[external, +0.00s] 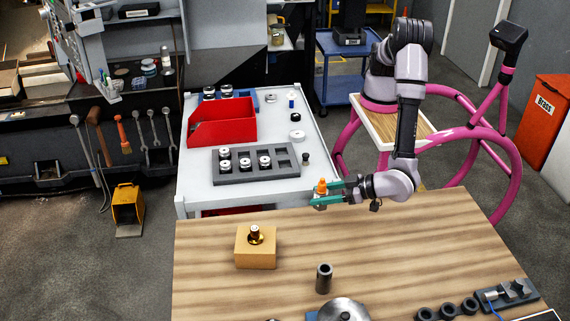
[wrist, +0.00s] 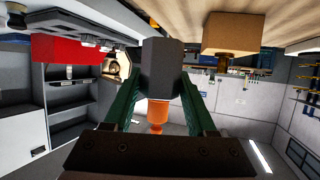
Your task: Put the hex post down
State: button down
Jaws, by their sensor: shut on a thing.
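My gripper (external: 322,193) has teal fingers and is shut on the hex post. The post's dark grey six-sided body (wrist: 162,68) shows between the fingers in the wrist view, which is upside down. An orange knobbed part (wrist: 157,115) adjoins the grey body. In the external view the orange part (external: 322,186) points up above the fingers; the grey body is mostly hidden there. The gripper is by the wooden table's far edge, next to the white bench. The post appears upright and held in the air; its exact height is unclear.
On the wooden table (external: 205,285) stand a tan block (external: 256,252) with a brass piece on top, a dark cylinder (external: 324,278) and a round metal disc (external: 343,309). The white bench (external: 200,180) holds a red bin (external: 222,122) and a grey tray (external: 232,178). The table's far right is clear.

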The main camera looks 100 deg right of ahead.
notch_tip(320, 180, down, 8)
jog(key=shift+f, duration=0.1)
dwell(0.4)
jog(key=shift+f, duration=0.1)
jog(key=shift+c, duration=1)
grip_release()
jog(key=shift+f, duration=0.1)
jog(key=shift+s+a+r, duration=0.1)
jog(key=shift+s+r, duration=0.1)
jog(key=v, duration=1.1)
jog(key=shift+s+r, duration=0.2)
jog(key=shift+r, duration=0.05)
